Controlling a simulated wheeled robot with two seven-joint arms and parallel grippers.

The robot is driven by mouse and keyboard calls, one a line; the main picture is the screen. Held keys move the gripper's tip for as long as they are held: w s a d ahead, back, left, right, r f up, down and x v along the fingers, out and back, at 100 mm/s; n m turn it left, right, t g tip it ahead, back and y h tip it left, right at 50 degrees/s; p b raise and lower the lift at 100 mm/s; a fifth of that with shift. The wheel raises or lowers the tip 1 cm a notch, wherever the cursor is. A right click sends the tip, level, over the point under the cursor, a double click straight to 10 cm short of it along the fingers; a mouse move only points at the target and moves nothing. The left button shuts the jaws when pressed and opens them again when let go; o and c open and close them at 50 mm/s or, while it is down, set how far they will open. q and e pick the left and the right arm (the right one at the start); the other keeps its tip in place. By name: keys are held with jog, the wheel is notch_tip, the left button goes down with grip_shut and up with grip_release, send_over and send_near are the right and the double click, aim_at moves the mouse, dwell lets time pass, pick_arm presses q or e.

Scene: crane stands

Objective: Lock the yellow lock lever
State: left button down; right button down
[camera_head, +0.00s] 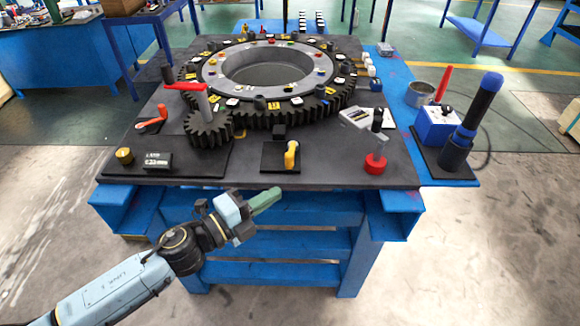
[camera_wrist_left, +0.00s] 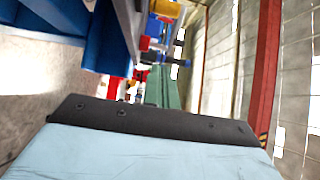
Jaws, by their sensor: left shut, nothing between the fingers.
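In the left wrist view the green fingers (camera_wrist_left: 163,88) point away toward the blurred bench. I cannot make out the lever for certain there. My right gripper is not in view.
A large toothed ring (camera_head: 270,75) fills the table's back. A small gear (camera_head: 208,128) with a red crank handle (camera_head: 187,87) stands left of the lever. A red-based knob (camera_head: 376,162) stands right. A tall blue-black joystick (camera_head: 470,122) stands further right.

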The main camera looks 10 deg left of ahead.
aim_at(290, 168)
pick_arm(q)
jog(key=w+d, duration=0.1)
jog(key=w, duration=0.2)
jog(key=w+d, duration=0.1)
jog(key=w, duration=0.1)
jog(key=w+d, duration=0.1)
jog(key=w, duration=0.2)
jog(key=shift+w+d+f, duration=0.1)
jog(key=shift+w+d, duration=0.25)
jog(key=shift+w+a, duration=0.1)
jog(key=shift+a, duration=0.25)
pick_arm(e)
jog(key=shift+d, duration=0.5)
pick_arm(q)
jog(key=shift+w, duration=0.1)
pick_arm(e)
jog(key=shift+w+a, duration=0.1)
